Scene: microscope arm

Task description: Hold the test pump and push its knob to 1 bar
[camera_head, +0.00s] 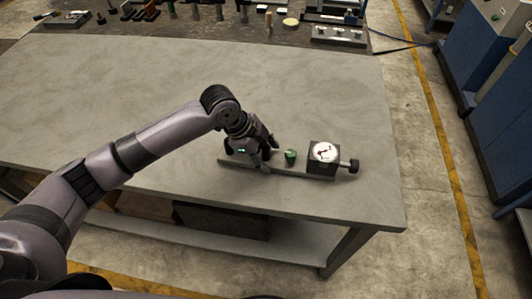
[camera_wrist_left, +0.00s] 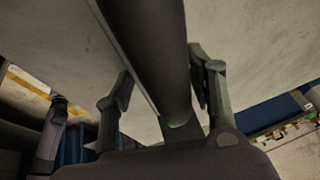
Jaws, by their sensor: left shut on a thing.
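The test pump lies near the front edge of the grey table, toward its right end. It has a long flat base (camera_head: 304,176), a green part (camera_head: 290,157), a dark box with a round white gauge (camera_head: 323,152), and a black knob (camera_head: 350,166) at its right end. The gauge reading is too small to tell. My left gripper (camera_head: 264,158) is shut on the pump's left part, which it largely hides. In the left wrist view, a dark cylinder (camera_wrist_left: 150,45) of the pump runs between the fingers of the gripper (camera_wrist_left: 163,85). My right gripper is not in view.
The table top (camera_head: 130,85) is clear left of and behind the pump. Tools and small fixtures stand on a dark mat (camera_head: 200,37) along the far side. A metal block (camera_head: 340,37) sits at the far right. Blue machines (camera_head: 500,90) stand beyond the aisle.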

